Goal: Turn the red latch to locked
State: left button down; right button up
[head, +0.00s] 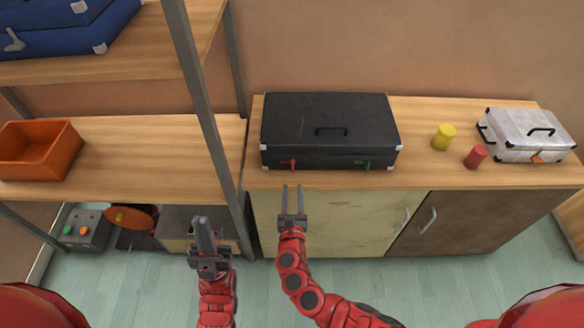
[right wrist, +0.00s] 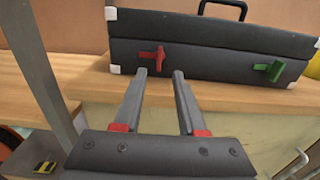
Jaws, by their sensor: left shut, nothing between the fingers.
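A black case (head: 330,125) with pale corners stands closed on the wooden counter. Its red latch (head: 288,164) is at the front left, and a green latch (head: 362,164) is at the front right. My left gripper (head: 203,222) is shut and empty, lower left, away from the case.
Yellow (head: 443,137) and red (head: 476,157) cylinders and a white case (head: 525,135) stand right of the black case. A metal shelf post (head: 205,110) rises on the left. An orange bin (head: 38,150) sits on the left shelf. The counter's front edge is clear.

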jog(key=w+b, duration=0.1)
jog(key=w, duration=0.7)
jog(key=shift+w, duration=0.35)
grip_shut()
